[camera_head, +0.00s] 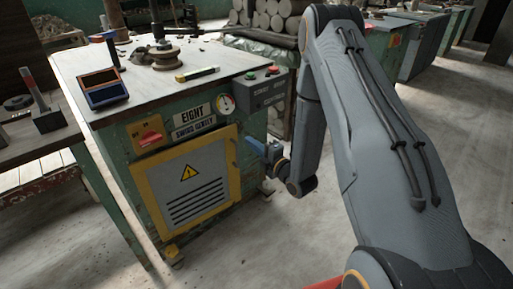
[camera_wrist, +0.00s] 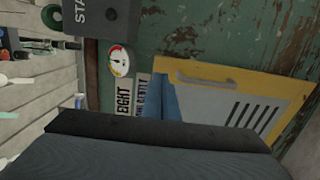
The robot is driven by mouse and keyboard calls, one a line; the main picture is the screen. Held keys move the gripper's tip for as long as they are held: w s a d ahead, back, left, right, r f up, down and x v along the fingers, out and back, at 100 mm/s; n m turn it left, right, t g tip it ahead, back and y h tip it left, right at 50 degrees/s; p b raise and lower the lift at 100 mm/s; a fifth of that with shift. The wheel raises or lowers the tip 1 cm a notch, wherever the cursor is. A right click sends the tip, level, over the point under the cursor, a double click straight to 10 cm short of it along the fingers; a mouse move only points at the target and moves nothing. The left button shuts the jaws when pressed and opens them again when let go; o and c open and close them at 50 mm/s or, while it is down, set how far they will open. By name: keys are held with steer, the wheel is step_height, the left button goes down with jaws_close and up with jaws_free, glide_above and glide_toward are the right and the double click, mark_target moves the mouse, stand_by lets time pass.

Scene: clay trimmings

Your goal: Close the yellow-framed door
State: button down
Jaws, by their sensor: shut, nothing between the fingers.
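The yellow-framed door (camera_head: 154,215) is on the front of the green machine cabinet. It has a grey panel with a warning triangle and dark slots. It looks nearly flush in the head view, and I cannot tell whether a small gap is left. In the wrist view the door's yellow frame (camera_wrist: 275,84) appears sideways, with a handle-like bar along it. My gripper (camera_head: 262,149) is shut and empty, just right of the door at the cabinet's front right. Its blue part (camera_wrist: 195,104) shows in front of the door in the wrist view. Whether it touches the door is unclear.
The cabinet's top (camera_head: 140,62) holds a blue-framed device (camera_head: 103,88), a level and small tools. A red switch (camera_head: 150,134), a gauge (camera_head: 226,104) and a grey button box (camera_head: 268,90) sit above the door. The concrete floor (camera_head: 260,245) in front is clear.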

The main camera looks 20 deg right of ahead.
mark_target(234, 128)
steer(key=b+x, duration=0.1)
steer(key=x, duration=0.7)
steer(key=shift+w+a, duration=0.1)
steer(key=shift+w, duration=0.3)
